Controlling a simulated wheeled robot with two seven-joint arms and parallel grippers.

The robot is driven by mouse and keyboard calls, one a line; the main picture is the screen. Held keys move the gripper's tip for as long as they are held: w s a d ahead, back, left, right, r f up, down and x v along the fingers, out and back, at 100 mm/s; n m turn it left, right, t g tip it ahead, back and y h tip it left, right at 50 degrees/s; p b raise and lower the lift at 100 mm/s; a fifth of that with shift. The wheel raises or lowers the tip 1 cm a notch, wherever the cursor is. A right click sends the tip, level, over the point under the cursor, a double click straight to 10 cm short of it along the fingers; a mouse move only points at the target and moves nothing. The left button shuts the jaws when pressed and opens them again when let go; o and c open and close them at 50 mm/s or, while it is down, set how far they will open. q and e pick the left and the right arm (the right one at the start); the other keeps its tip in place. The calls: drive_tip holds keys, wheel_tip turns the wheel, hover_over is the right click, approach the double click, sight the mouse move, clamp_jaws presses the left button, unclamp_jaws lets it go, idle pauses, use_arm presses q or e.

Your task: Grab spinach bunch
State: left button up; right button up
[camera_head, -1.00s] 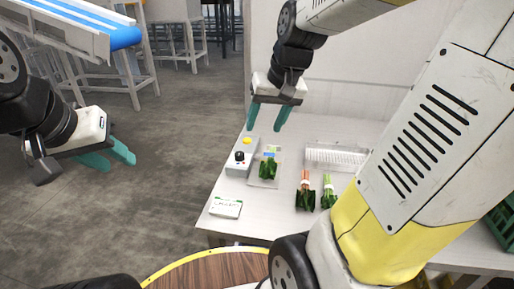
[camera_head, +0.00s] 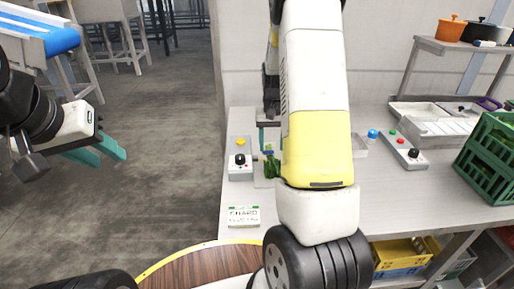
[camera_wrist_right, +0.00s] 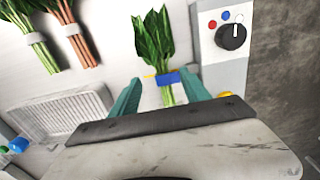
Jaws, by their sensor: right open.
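A leafy green bunch (camera_head: 271,168) with a blue band lies on the table; it also shows in the right wrist view (camera_wrist_right: 154,40), leaves at the top and stems toward me. My right gripper (camera_wrist_right: 162,82) is open, its teal fingers on either side of the stems near the band. Whether they touch the bunch I cannot tell. In the head view my right arm hides most of that gripper. Two more bunches show in the wrist view, one with pale green stems (camera_wrist_right: 35,38) and one with reddish stems (camera_wrist_right: 75,38). My left gripper (camera_head: 108,158) is open and empty over the floor.
A grey control box (camera_head: 240,165) with a black knob stands close left of the bunch. A white slotted tray (camera_wrist_right: 62,115) is beyond the bunches. A green crate (camera_head: 490,155) stands on the right.

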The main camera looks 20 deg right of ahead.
sight(271, 155)
wheel_tip(271, 155, down, 5)
drive_tip(key=shift+w+a, duration=0.1)
clamp_jaws()
idle(0.3)
